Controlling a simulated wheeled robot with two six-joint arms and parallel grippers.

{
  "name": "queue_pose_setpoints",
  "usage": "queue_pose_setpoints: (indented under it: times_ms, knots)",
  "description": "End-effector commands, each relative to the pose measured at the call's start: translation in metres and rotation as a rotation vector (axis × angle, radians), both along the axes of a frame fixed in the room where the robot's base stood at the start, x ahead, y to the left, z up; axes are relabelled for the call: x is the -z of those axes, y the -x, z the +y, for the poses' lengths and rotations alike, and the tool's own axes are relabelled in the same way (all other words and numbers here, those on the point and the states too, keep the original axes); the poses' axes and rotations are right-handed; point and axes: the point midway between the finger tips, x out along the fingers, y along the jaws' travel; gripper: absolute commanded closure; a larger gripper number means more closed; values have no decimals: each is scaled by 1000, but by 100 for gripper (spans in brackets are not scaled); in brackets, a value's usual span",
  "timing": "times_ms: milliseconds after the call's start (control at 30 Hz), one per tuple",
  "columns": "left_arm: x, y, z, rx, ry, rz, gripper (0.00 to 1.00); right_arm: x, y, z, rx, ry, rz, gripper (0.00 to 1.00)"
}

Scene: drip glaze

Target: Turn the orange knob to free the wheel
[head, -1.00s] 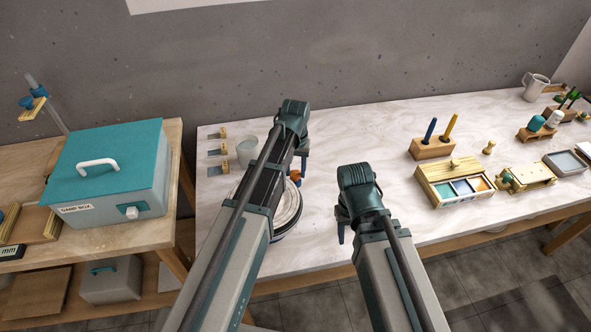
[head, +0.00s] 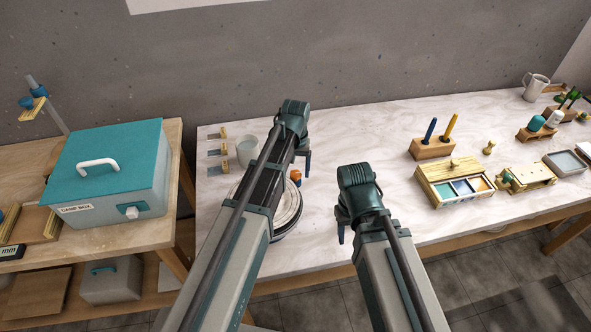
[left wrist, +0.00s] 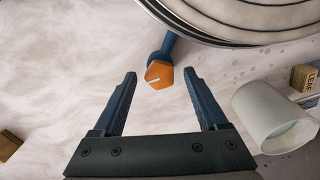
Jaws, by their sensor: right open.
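The orange knob (left wrist: 159,74) sits on a blue stem beside the wheel (left wrist: 255,22) in the left wrist view. A white line marks its face. In the head view the knob (head: 296,176) shows just right of my left arm, and the wheel (head: 291,212) is partly hidden under that arm. My left gripper (left wrist: 160,82) is open, with a fingertip on each side of the knob in the picture and clear gaps; contact does not show. In the head view my left gripper (head: 306,160) is over the knob's area. My right gripper (head: 341,228) is open and empty over the marble table.
A pale cup (left wrist: 274,118) stands near the left gripper, beside a small wooden block (left wrist: 304,78). A teal-lidded damp box (head: 112,170) is on the left bench. A wooden glaze box (head: 428,170) and a pen holder (head: 433,150) stand right.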

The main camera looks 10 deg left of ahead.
Motion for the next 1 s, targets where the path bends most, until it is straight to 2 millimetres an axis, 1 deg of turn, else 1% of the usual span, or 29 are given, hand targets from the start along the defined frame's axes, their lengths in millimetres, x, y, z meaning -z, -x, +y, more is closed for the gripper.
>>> queue_pose_setpoints:
  times_ms: [267, 467, 667, 1000]
  knots:
    - [-1, 0, 0, 1, 0, 0, 25, -1, 0, 0, 0, 0, 0, 50]
    - [-12, 0, 0, 1, 0, 0, 25, -12, 0, 0, 0, 0, 0, 50]
    - [-36, 0, 0, 1, 0, 0, 25, -36, 0, 0, 0, 0, 0, 50]
    - [-89, 0, 0, 1, 0, 0, 25, -89, 0, 0, 0, 0, 0, 50]
